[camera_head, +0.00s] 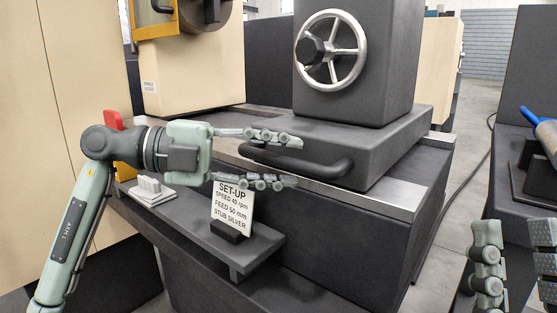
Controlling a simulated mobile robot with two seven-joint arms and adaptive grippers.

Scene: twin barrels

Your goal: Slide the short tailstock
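A dark grey tailstock (385,140) stands on silver-edged bed rails, with a spoked silver handwheel (350,61) on its upright block. A black bar handle (335,170) sticks out from the front of its base. My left gripper (296,162) is open, pointing right, with one finger above and one below the left part of the handle. It looks around the bar, but I cannot tell whether it touches. My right gripper (514,232) is open and apart from the tailstock, at the bottom right; its lower part is cut off.
A set-up card (233,205) and a small white block (150,187) stand on a grey shelf (262,244) below my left gripper. A dark bench at the right carries a blue-and-silver object (537,122). A cable (458,180) lies on the floor between.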

